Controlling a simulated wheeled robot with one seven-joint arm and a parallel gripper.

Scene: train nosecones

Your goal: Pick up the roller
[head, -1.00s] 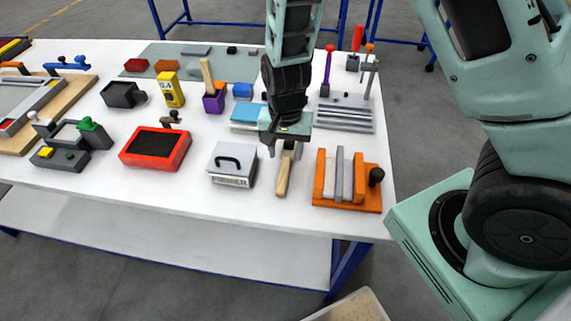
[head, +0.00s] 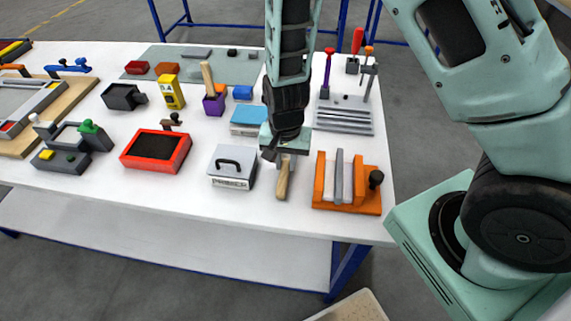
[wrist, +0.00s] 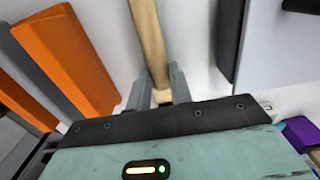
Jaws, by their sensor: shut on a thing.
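The roller (head: 282,182), of which a pale wooden handle shows, lies at the front right of the white table, between the grey primer box and the orange fixture. My gripper (head: 284,158) is shut on it at the far end of the handle. In the wrist view, the roller's handle (wrist: 150,42) runs up and away from between my gripper's grey fingers (wrist: 158,92). The roller's head is hidden by my gripper in both views. I cannot tell whether the roller touches the table.
The primer box (head: 232,166) stands close on the left and the orange fixture (head: 347,182) close on the right. A blue-topped box (head: 248,120) and a grey slotted block (head: 344,119) stand behind. Bare table (head: 270,215) lies in front.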

